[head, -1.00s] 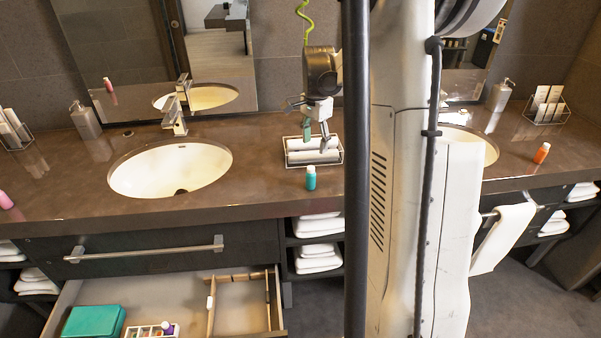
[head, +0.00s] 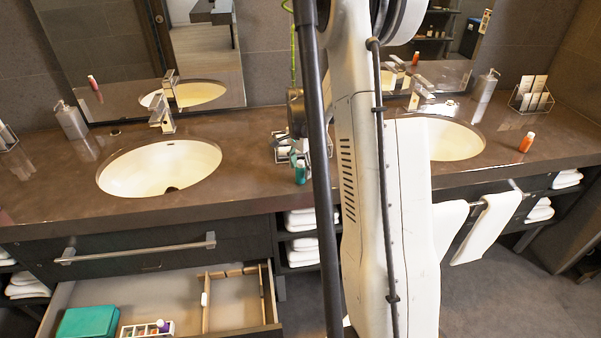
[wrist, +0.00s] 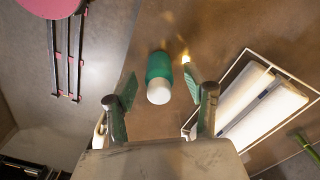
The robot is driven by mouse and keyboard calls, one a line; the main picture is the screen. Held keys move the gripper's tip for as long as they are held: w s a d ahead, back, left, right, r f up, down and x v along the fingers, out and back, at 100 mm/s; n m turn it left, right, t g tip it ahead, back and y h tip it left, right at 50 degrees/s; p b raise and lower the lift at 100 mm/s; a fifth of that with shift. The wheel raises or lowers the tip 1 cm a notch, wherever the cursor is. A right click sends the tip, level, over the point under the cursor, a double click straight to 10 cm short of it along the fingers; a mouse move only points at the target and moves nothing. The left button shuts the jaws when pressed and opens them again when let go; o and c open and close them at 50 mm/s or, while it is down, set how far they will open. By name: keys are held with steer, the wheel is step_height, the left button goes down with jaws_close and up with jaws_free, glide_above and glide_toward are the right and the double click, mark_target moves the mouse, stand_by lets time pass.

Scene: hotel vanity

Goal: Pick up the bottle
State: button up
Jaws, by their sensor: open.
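A teal bottle with a white cap (head: 300,173) stands on the brown counter near its front edge, between the two sinks. In the wrist view the teal bottle (wrist: 159,68) shows between the spread finger tips, with its white cap towards me. My gripper (wrist: 160,88) is open, and nothing is held in it. I cannot tell whether a finger touches the bottle. In the head view my gripper is mostly hidden behind my own arm and column, close to the bottle. An orange bottle with a white cap (head: 526,142) stands farther right on the counter.
Sinks (head: 160,168) lie on both sides. Below, an open drawer (head: 235,305) holds a teal box (head: 88,322) and a small rack. Soap dispensers (head: 70,120) stand farther back.

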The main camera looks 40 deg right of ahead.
steer(key=shift+f, duration=1.1)
jaws_close()
steer(key=shift+r, duration=0.15)
